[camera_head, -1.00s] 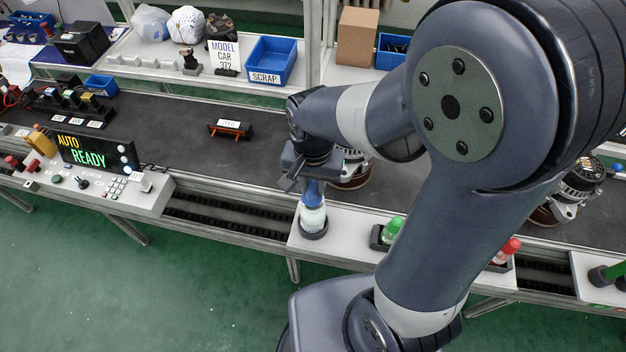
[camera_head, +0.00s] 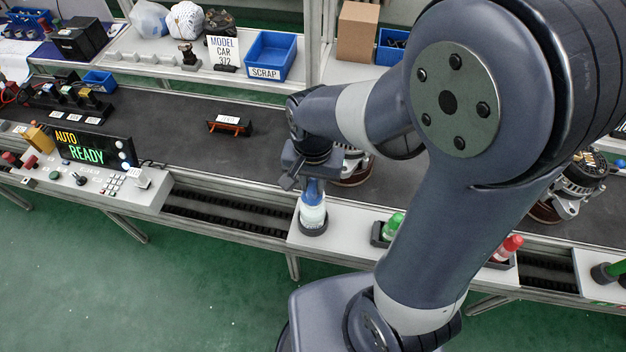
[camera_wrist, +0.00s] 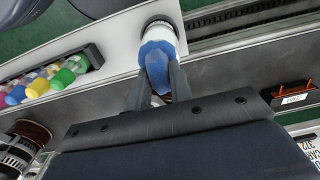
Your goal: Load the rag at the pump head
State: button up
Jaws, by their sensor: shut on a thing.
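A blue cloth-like piece, which looks like the rag (camera_head: 313,190), sits on top of a white, partly clear bottle (camera_head: 313,214), the pump. The bottle stands upright in a dark round holder on the pale ledge in front of the belt. My gripper (camera_head: 311,180) is above it, pointing down, with its fingers shut on the rag. In the wrist view, the rag (camera_wrist: 155,54) is crumpled between the two fingers (camera_wrist: 160,75). The white bottle top (camera_wrist: 160,27) shows just beyond it. The rag covers the pump head, so I cannot see the head itself.
A tray with a green-capped bottle (camera_head: 393,226) stands right of the pump, partly behind my arm. A red-capped bottle (camera_head: 508,246) is farther right. An alternator (camera_head: 354,166) sits on the belt behind my gripper. A control panel (camera_head: 97,152) stands left.

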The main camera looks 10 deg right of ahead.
aim_at(313, 184)
jog(key=shift+f+b, duration=0.75)
jog(key=shift+f, duration=0.25)
dwell(0.6)
jog(key=shift+r, duration=0.15)
dwell(0.4)
notch_tip(313, 184, up, 7)
jog(key=p, duration=0.6)
dwell(0.8)
